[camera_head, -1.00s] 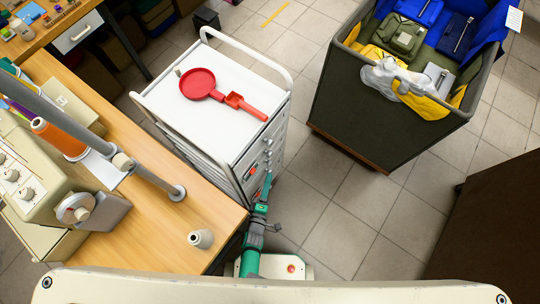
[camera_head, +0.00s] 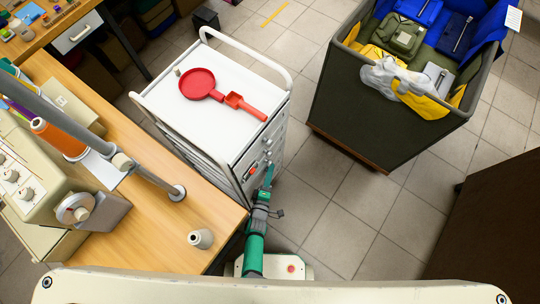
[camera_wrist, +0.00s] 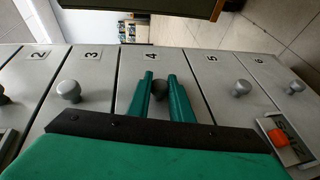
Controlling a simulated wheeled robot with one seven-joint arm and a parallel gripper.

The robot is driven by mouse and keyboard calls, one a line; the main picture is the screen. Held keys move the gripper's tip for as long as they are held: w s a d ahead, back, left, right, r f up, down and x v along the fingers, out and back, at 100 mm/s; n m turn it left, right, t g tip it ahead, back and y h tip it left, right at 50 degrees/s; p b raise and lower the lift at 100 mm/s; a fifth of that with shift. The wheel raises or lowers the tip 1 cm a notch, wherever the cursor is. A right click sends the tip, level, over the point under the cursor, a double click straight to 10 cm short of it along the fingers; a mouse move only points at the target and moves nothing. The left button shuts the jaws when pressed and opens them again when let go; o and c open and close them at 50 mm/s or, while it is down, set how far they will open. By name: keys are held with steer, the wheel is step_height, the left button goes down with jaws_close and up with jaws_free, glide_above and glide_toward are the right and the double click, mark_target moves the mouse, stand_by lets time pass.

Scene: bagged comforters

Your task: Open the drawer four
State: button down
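The white drawer cabinet (camera_head: 225,110) stands upright left of centre in the head view, with its knobbed drawer fronts facing right. In the wrist view, drawer four (camera_wrist: 130,72) carries the label 4 and a dark round knob (camera_wrist: 160,88). Its front looks flush with the fronts beside it. My gripper (camera_head: 269,170) is at the cabinet's front in the head view. In the wrist view, its two green fingers (camera_wrist: 161,76) stand apart on either side of the knob. I cannot tell whether they touch it. The fingers partly cover the knob.
Knobs of drawer three (camera_wrist: 68,91) and drawer five (camera_wrist: 242,88) flank the fingers. A red pan (camera_head: 198,84) and red scoop (camera_head: 245,106) lie on the cabinet top. A wooden table (camera_head: 165,205) is at the left, a dark bin (camera_head: 380,120) at the right. Tiled floor lies between.

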steer(key=shift+s+d, duration=0.1)
steer(key=s+d, duration=0.7)
steer(key=d, duration=0.4)
steer(key=s+d, duration=0.7)
steer(key=d, duration=0.4)
steer(key=shift+s, duration=0.35)
steer(key=c, duration=1.6)
jaws_free()
steer(key=v, duration=1)
steer(key=shift+s+a+r, duration=0.15)
steer(key=shift+s, duration=0.2)
